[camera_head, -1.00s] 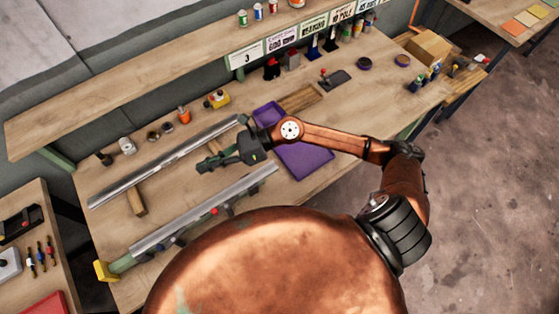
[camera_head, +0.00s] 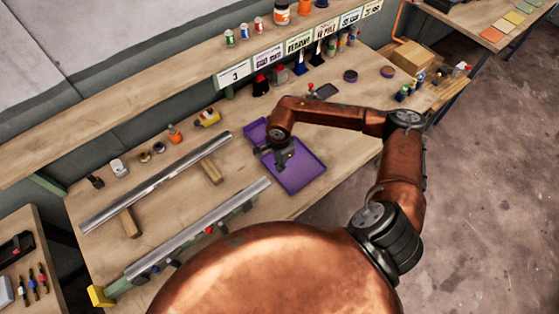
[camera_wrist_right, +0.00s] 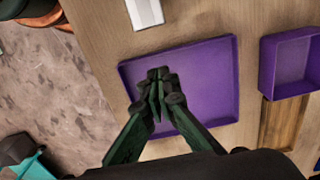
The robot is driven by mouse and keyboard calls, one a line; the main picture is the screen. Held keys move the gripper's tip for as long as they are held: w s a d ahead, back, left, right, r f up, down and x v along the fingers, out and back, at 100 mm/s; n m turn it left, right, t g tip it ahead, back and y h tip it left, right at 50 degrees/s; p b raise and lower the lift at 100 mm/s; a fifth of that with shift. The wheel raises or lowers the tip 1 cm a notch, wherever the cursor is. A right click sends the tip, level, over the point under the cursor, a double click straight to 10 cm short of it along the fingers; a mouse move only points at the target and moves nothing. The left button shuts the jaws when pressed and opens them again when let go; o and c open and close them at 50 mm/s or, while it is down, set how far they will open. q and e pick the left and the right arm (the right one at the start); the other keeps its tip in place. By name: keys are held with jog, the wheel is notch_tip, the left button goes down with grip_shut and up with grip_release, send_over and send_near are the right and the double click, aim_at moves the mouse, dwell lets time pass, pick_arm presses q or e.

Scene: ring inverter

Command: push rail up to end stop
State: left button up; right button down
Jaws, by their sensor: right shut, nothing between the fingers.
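A long silver rail (camera_head: 200,228) lies along a green fixture at the front of the bench. The yellow end block (camera_head: 100,296) is at the fixture's left end, and a short green stretch shows between it and the rail. A second silver rail (camera_head: 155,185) lies behind, across wooden blocks. My right gripper (camera_head: 283,163) is over the purple tray, right of both rails and apart from them. In the wrist view its fingers (camera_wrist_right: 157,78) are together and empty above the tray. A silver rail end (camera_wrist_right: 145,12) shows at that view's top. My left gripper is not in view.
The purple tray (camera_head: 310,172) lies right of the rails, with a smaller purple bin (camera_wrist_right: 290,65) beside it. Wooden blocks (camera_head: 210,172) support the rear rail. Small jars and a yellow box (camera_head: 208,118) stand behind.

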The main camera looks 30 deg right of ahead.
aim_at(249, 194)
notch_tip(249, 194, down, 4)
jog(key=shift+s+r, duration=0.1)
jog(key=shift+r, duration=0.1)
jog(key=shift+s+a+r+p, duration=0.15)
jog(key=shift+a+p, duration=0.65)
jog(key=shift+a, duration=1.2)
jog(key=a+b, duration=0.1)
jog(key=a, duration=0.2)
jog(key=a+b, duration=0.1)
jog(key=a, duration=0.3)
jog(key=a+b, duration=0.2)
jog(key=a, duration=0.1)
jog(key=shift+s+a, duration=0.4)
jog(key=shift+a, duration=0.05)
jog(key=shift+a, duration=0.15)
